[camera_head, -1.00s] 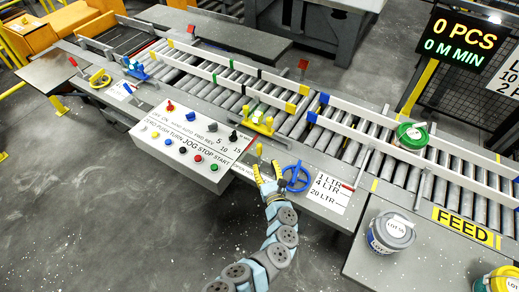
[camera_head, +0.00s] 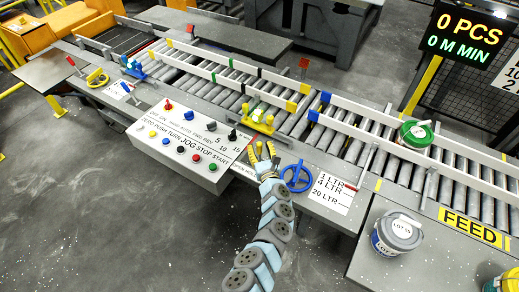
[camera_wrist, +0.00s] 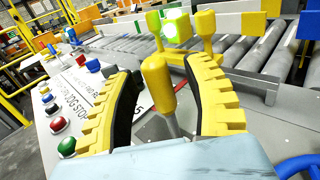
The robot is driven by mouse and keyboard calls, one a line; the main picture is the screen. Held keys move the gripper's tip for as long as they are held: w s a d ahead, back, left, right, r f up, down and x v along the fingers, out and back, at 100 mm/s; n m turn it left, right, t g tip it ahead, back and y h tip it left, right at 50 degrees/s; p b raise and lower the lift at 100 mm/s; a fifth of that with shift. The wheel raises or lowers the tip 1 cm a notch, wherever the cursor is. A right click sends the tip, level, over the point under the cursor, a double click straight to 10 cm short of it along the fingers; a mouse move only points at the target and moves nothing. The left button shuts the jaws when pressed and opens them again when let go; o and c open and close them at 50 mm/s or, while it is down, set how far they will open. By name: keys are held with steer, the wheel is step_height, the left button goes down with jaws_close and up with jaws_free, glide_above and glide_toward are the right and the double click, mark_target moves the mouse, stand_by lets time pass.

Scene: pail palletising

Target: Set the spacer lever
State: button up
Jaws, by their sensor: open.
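A lever with a yellow knob (camera_wrist: 158,82) on a thin grey stem stands up from the grey deck beside the control panel. I take it to be the spacer lever. In the wrist view it stands between the two yellow ribbed fingers of my gripper (camera_wrist: 163,72), with a gap to the right finger; whether the left finger touches it I cannot tell. My gripper is open. In the head view my gripper (camera_head: 262,151) is at the deck's front edge, right of the panel, and its fingers partly hide the lever.
The control panel (camera_head: 178,150) with several knobs and buttons is left of my gripper. A blue handwheel (camera_head: 297,177) is close on the right. A yellow bracket with a lit green lamp (camera_wrist: 176,27) lies just behind the lever. A grey pail (camera_head: 398,232) stands farther right.

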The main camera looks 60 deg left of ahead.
steer(key=shift+a, duration=0.2)
jaws_close()
